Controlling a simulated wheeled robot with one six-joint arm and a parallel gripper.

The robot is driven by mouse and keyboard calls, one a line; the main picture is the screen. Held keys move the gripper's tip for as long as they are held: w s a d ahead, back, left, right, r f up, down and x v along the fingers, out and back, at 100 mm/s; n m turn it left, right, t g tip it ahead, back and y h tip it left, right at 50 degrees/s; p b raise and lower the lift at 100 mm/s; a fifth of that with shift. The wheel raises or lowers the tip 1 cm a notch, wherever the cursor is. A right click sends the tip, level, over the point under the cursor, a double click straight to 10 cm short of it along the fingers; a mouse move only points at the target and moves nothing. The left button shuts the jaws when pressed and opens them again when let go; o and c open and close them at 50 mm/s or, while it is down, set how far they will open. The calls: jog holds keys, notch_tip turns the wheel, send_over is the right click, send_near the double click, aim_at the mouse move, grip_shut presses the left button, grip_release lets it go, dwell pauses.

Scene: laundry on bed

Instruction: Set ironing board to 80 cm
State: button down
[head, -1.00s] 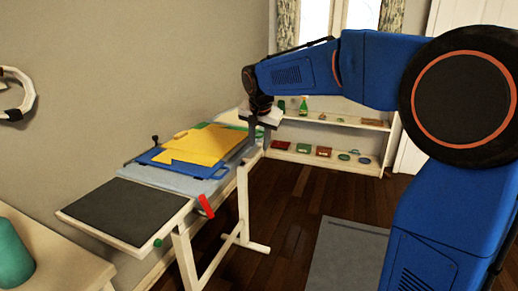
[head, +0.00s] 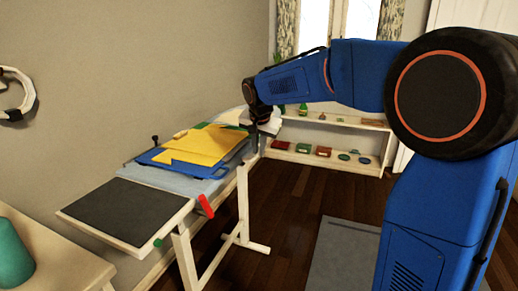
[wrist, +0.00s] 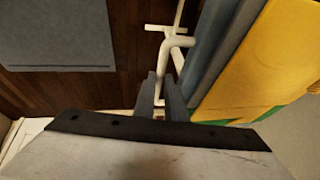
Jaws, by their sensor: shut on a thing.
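The ironing board (head: 236,171) stands along the wall on white legs (head: 182,262), with yellow cloth (head: 205,146) and blue cloth (head: 150,158) piled on it. A red lever (head: 206,206) hangs at its near right edge, and a green knob (head: 158,242) sits under the dark pad (head: 128,210) at the near end. My gripper (head: 258,138) is at the board's far right edge. In the wrist view, my gripper's fingers (wrist: 161,97) are close together beside the cloth-covered edge, shut on the board; the exact grip point is partly hidden. No height scale is readable.
A low shelf (head: 330,160) with small items stands behind the board. A side table (head: 50,255) with a teal object (head: 12,255) is at the near left. A grey mat (head: 345,255) lies on the open wooden floor to the right.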

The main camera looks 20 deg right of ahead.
jog(key=shift+f, duration=2.3)
jog(key=c, duration=1.8)
grip_release()
jog(key=shift+r, duration=0.15)
jog(key=v, duration=1.7)
jog(key=shift+r, duration=0.1)
jog(key=s+d+f+n, duration=0.2)
jog(key=s+f, duration=0.4)
jog(key=s, duration=0.5)
jog(key=s+d+f+n, duration=0.3)
jog(key=s+f, duration=0.4)
jog(key=s, duration=0.5)
jog(key=s+d+f+n+y, duration=0.1)
jog(key=s+d+f+n, duration=0.1)
jog(key=s+d+f, duration=0.2)
jog(key=s+f, duration=0.3)
jog(key=s, duration=0.4)
jog(key=shift+s+f+n, duration=0.25)
jog(key=shift+s+n, duration=0.05)
jog(key=shift+s, duration=0.05)
